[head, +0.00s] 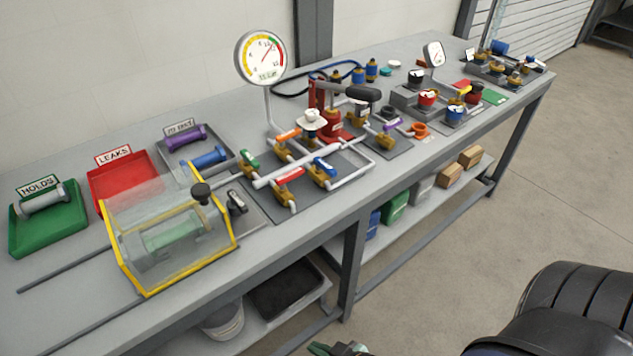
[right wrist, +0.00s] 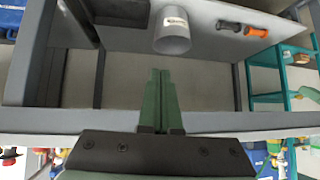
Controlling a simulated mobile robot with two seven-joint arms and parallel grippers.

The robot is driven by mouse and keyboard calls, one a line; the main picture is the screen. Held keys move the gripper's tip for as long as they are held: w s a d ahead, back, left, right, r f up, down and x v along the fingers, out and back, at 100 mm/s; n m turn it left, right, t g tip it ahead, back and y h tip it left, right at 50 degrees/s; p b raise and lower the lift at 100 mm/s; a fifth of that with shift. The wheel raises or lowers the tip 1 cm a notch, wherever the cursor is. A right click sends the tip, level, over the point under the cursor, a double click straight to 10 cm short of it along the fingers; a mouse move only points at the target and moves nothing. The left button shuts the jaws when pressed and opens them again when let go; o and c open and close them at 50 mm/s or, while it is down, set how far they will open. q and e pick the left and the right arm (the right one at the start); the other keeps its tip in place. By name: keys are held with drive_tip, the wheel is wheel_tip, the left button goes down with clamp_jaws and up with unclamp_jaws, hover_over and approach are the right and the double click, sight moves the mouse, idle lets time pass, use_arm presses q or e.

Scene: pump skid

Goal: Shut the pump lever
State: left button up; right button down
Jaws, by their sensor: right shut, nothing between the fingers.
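The red hand pump (head: 331,112) stands on the bench past its middle. Its handle with a thick black grip (head: 362,92) points right, roughly level. Valves with coloured levers stand around it: orange (head: 288,136), green (head: 249,160), red (head: 289,177), blue (head: 325,166) and purple (head: 384,139). I cannot tell by a label which one is the pump lever. My right gripper (head: 340,348) shows only in part at the bottom edge, in front of the bench and far from the pump. In the right wrist view its green fingers (right wrist: 161,98) are together and empty. My left gripper is not in view.
A round gauge (head: 261,57) rises behind the pipework. A clear yellow-edged guard (head: 170,235), red tray (head: 122,178) and green tray (head: 48,240) fill the bench's left part. The bench's front edge and legs lie near the right gripper. A bucket (right wrist: 172,32) stands on the lower shelf.

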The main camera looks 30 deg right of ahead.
drive_tip(key=shift+d, duration=0.15)
drive_tip(key=w+d+r+n+t+h+b, duration=0.3)
drive_tip(key=w+d+r+n+t+b, duration=0.15)
drive_tip(key=w+d+r+n, duration=0.45)
drive_tip(key=w+d+r+n+t+h+b, duration=0.2)
drive_tip(key=w+d+r+n+t+b, duration=0.1)
drive_tip(key=r, duration=0.8)
drive_tip(key=w+n+t, duration=0.1)
drive_tip(key=w+n, duration=0.1)
drive_tip(key=w, duration=0.1)
drive_tip(key=shift+d+h, duration=0.2)
drive_tip(key=shift+h, duration=0.1)
drive_tip(key=shift+w, duration=0.1)
